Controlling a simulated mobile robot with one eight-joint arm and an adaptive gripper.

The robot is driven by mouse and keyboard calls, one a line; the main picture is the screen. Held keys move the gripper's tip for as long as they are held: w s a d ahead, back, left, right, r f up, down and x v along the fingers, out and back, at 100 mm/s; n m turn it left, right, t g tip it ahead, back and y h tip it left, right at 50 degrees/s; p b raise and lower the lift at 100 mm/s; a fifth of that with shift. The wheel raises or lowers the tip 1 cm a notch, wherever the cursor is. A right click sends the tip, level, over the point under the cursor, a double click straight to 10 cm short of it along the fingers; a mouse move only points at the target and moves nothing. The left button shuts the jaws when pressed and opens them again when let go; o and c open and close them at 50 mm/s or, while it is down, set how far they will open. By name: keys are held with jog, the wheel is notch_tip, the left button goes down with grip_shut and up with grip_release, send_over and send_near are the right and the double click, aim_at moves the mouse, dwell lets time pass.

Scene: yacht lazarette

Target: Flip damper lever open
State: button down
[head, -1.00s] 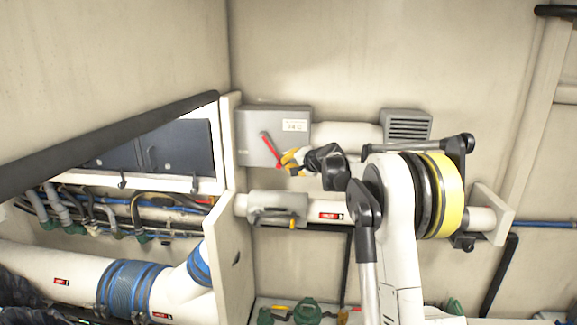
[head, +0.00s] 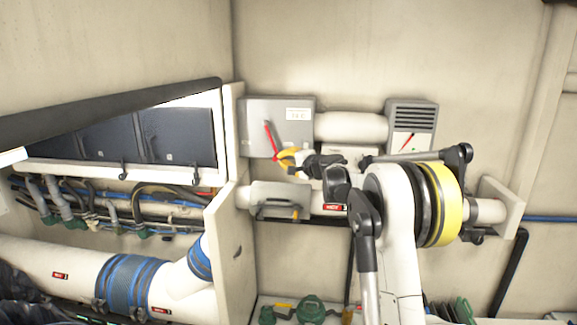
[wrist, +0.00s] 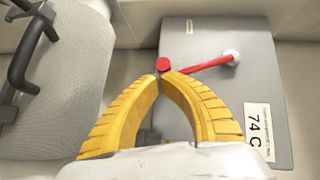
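The damper lever is a red bar with a round red knob at its free end, on a grey box (head: 248,140) on the back wall. In the head view the lever (head: 270,138) slants down and right from its upper end. In the wrist view the lever (wrist: 205,66) runs from a pale round pivot (wrist: 231,57) to the knob (wrist: 163,64). My gripper (head: 281,156) has yellow fingers, seen in the wrist view (wrist: 163,77) with tips drawn together right at the knob. The knob shows just past the tips; whether they touch it is unclear.
A white label marked 74 C (wrist: 257,132) is on the box. A vented grey box (head: 410,116) with a small red pointer stands right, joined by a pale duct (head: 350,127). Below is a pipe with a grey handled cover (head: 280,195). Dark cabinet doors (head: 175,135) are left.

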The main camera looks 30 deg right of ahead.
jog(key=w+a+m+t+b, duration=0.1)
jog(key=b, duration=0.1)
jog(key=w+a+f+m+t+b, duration=0.1)
jog(key=a, duration=0.1)
jog(key=w+a+f+m+t+y+b, duration=0.1)
jog(key=b, duration=0.1)
jog(key=shift+a+f+b, duration=0.2)
jog(key=shift+a+b, duration=0.1)
jog(key=a, duration=0.1)
jog(key=w+a+b, duration=0.1)
jog(key=w+a, duration=0.1)
jog(key=shift+r, duration=0.3)
jog(key=shift+w+a+r+b, duration=0.2)
jog(key=shift+w+a, duration=0.1)
jog(key=shift+a, duration=0.2)
jog(key=shift+w+a+r+b, duration=0.1)
jog(key=shift+w+a+r, duration=0.15)
jog(key=shift+a, duration=0.25)
jog(key=shift+w+a, duration=0.1)
jog(key=v, duration=1.2)
